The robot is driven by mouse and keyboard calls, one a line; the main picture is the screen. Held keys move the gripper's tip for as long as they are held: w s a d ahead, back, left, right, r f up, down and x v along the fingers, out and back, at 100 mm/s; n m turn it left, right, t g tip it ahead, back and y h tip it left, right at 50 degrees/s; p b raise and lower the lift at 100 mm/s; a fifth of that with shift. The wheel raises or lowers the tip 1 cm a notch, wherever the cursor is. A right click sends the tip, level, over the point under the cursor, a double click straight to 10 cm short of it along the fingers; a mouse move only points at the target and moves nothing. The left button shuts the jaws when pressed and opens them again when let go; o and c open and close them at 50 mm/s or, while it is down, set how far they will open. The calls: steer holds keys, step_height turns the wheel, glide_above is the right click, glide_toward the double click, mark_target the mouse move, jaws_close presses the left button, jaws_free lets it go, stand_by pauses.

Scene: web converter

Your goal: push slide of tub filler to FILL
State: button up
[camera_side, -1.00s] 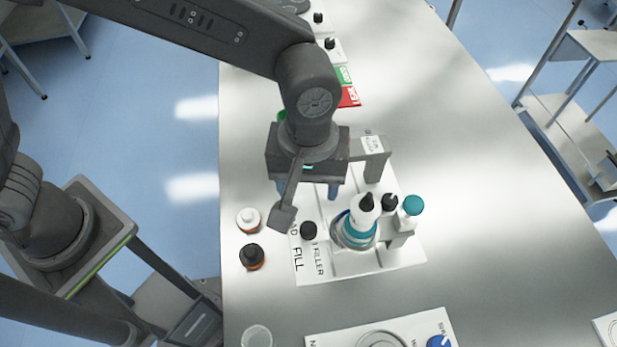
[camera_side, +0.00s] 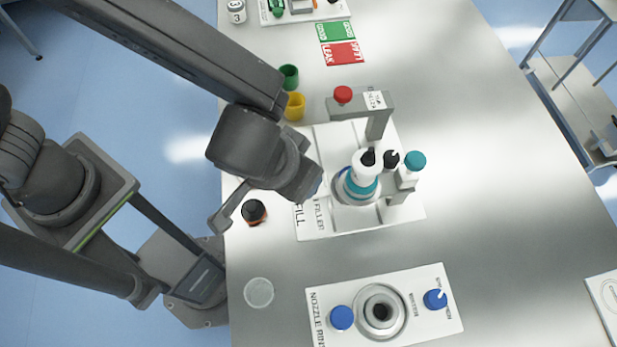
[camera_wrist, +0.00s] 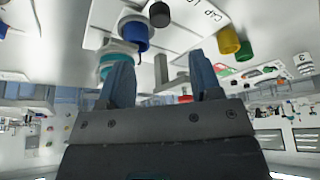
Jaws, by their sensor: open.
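The tub filler is a white board (camera_side: 345,228) with FILL lettering on its left side, a grey overhead arm (camera_side: 378,122) with a red knob (camera_side: 343,95), and a white-and-teal tub (camera_side: 364,180) standing in a round seat. My gripper (camera_side: 314,188) is at the board's left edge, low and turned towards the tub. It hides the place of the slide's black knob in the side view. In the wrist view my gripper's two blue fingers (camera_wrist: 163,82) are apart with nothing held between them. A black knob (camera_wrist: 159,14) shows beyond them; I cannot tell if it is the slide's.
A black-and-orange cap (camera_side: 254,212) lies left of the board, close to my gripper. Green (camera_side: 288,77) and yellow (camera_side: 294,106) cups stand behind. A nozzle board (camera_side: 440,312) with blue knobs and a clear dish (camera_side: 258,292) are in front.

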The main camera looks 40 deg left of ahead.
steer(key=x, duration=1)
steer(key=shift+f, duration=0.15)
jaws_close()
